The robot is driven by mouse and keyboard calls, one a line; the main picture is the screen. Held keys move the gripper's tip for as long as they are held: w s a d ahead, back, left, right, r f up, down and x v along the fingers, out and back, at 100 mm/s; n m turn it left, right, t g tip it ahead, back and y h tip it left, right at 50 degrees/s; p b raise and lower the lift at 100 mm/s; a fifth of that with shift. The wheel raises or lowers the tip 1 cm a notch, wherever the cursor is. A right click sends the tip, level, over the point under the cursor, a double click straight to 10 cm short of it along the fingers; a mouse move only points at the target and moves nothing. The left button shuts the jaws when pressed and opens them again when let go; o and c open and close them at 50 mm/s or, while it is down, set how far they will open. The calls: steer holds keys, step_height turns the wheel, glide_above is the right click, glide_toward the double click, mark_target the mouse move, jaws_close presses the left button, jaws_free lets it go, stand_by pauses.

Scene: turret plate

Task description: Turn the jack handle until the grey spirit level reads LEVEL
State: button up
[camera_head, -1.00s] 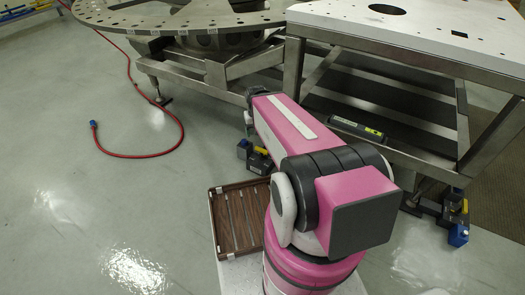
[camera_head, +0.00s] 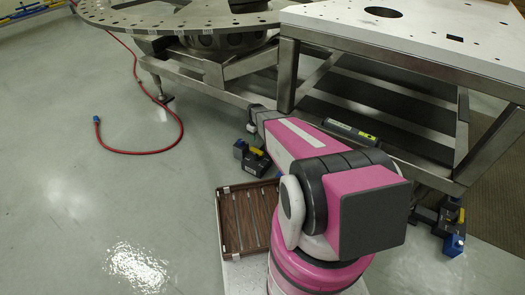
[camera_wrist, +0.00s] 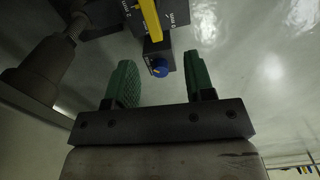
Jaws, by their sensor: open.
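The grey spirit level (camera_head: 350,132) lies on the lower rail of the steel frame in the head view; its display is too small to read. A dark jack (camera_head: 252,157) with yellow and blue parts stands at the foot of the frame, just beyond my arm. In the wrist view a jack body with a yellow bar (camera_wrist: 150,18) and a blue knob (camera_wrist: 160,67) shows at the top. My gripper (camera_wrist: 160,62) has its two green fingers apart and empty. The blue knob appears between the fingertips, touching neither. The head view does not clearly show my gripper.
Another jack (camera_head: 449,222) stands at the frame's right foot. A white-topped table (camera_head: 430,32) and a round drilled plate (camera_head: 190,20) stand above. A wooden tray (camera_head: 223,222) is beside my arm. A red hose (camera_head: 180,125) lies on the left floor, which is otherwise open.

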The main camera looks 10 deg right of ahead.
mark_target(257, 150)
steer(key=shift+n, duration=0.4)
steer(key=f, duration=0.4)
steer(key=w+f, duration=0.1)
steer(key=f, duration=0.4)
steer(key=w+f, duration=0.1)
steer(key=f, duration=0.4)
steer(key=shift+d, duration=0.35)
steer(key=shift+s, duration=0.1)
steer(key=shift+r, duration=0.1)
jaws_close()
